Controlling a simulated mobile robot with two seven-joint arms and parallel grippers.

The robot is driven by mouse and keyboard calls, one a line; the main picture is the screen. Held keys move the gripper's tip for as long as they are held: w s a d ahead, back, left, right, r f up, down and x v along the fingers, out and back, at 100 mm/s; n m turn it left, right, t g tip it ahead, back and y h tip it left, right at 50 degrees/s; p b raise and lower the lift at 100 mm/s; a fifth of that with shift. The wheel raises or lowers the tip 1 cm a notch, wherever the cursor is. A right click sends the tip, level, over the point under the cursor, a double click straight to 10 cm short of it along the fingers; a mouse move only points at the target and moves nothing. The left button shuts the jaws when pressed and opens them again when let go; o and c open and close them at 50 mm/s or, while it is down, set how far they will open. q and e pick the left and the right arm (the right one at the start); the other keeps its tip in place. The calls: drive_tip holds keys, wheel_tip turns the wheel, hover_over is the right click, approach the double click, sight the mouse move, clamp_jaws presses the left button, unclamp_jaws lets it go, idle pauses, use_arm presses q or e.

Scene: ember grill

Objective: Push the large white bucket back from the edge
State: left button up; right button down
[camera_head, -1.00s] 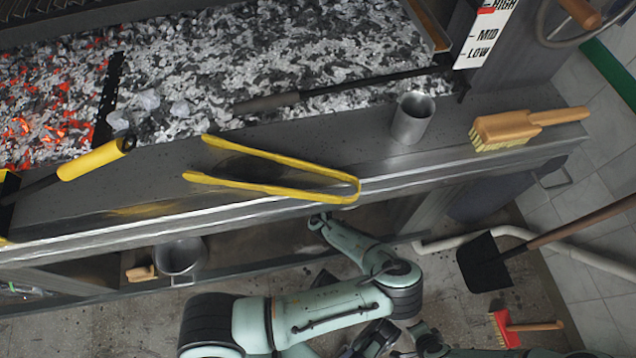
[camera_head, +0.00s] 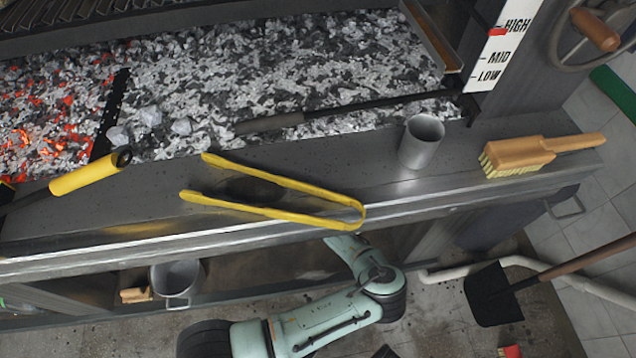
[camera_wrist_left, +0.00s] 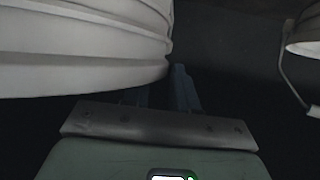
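The large white bucket (camera_wrist_left: 80,50) fills the upper left of the left wrist view, with its ribbed side close to the camera. My left gripper (camera_wrist_left: 168,88) is just below and beside it. One dark finger shows at the bucket's right edge and the other is partly lost in shadow, so I cannot tell whether they touch the bucket or how far apart they are. In the head view my left arm reaches under the grill's front ledge, which hides its gripper. The large white bucket is not seen there. My right gripper is not in view.
A pale pail (camera_wrist_left: 305,40) with a wire handle stands at the right of the wrist view. A grey pot (camera_head: 178,280) sits on the lower shelf. A shovel (camera_head: 492,295) is at right.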

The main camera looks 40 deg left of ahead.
use_arm(q)
clamp_jaws()
drive_tip(key=shift+s+d+f, duration=0.1)
drive_tip(key=shift+s+f, duration=0.05)
drive_tip(key=shift+f, duration=0.05)
idle(1.0)
